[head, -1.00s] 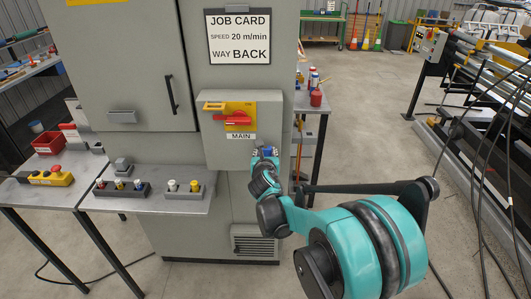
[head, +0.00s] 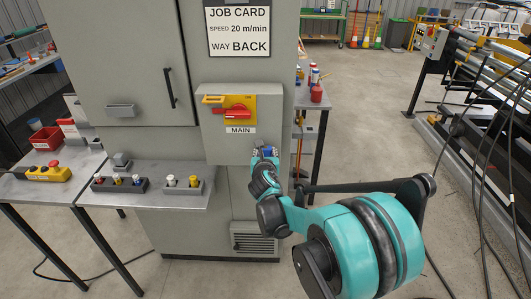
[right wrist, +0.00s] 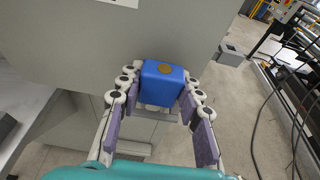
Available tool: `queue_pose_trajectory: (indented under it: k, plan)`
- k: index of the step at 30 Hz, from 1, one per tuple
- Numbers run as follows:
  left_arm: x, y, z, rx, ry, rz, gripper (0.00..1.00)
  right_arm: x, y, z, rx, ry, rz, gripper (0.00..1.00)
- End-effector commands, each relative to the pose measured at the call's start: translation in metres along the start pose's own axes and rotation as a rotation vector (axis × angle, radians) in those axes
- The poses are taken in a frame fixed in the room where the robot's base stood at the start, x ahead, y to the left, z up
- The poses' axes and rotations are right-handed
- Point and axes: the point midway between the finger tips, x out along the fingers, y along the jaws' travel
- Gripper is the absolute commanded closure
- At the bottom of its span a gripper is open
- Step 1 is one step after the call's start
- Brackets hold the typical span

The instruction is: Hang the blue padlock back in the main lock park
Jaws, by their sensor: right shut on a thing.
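The blue padlock (right wrist: 163,88), a blue block with a brass disc on its upper face, sits between the fingers of my right gripper (right wrist: 158,96) in the right wrist view. The fingers are shut on its sides. In the head view my right gripper (head: 264,158) is at the lower right corner of the grey MAIN switch box (head: 222,145), and only a little of the blue padlock shows. The box carries a red handle (head: 232,112) on a yellow plate and a yellow bar (head: 213,99). I cannot tell which part is the lock park. My left gripper is out of view.
A grey cabinet (head: 140,60) stands behind the box, with a job card (head: 238,30) above. A side table with a red container (head: 316,93) stands right of the cabinet. Floor (head: 370,110) is open further right.

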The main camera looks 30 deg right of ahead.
Motion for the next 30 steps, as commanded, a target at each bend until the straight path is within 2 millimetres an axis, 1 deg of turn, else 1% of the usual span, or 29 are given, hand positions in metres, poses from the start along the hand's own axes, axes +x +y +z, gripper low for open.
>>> queue_pose_trajectory:
  k: [17, 18, 19, 20, 30]
  plan:
    - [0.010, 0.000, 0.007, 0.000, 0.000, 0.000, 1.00, 0.004, 0.000, -0.015, 0.000, 0.000, 0.000, 1.00]
    - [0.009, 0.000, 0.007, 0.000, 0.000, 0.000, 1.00, 0.004, 0.000, -0.014, 0.000, 0.000, 0.000, 0.55]
    - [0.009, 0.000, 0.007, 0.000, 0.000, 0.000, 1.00, 0.004, 0.000, -0.013, 0.000, 0.000, 0.000, 0.47]
    - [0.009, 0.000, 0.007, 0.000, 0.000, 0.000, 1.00, 0.004, 0.000, -0.013, 0.000, 0.000, 0.000, 0.41]
    - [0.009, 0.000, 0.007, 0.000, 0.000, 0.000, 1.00, 0.002, 0.000, -0.013, 0.000, 0.000, 0.000, 0.41]
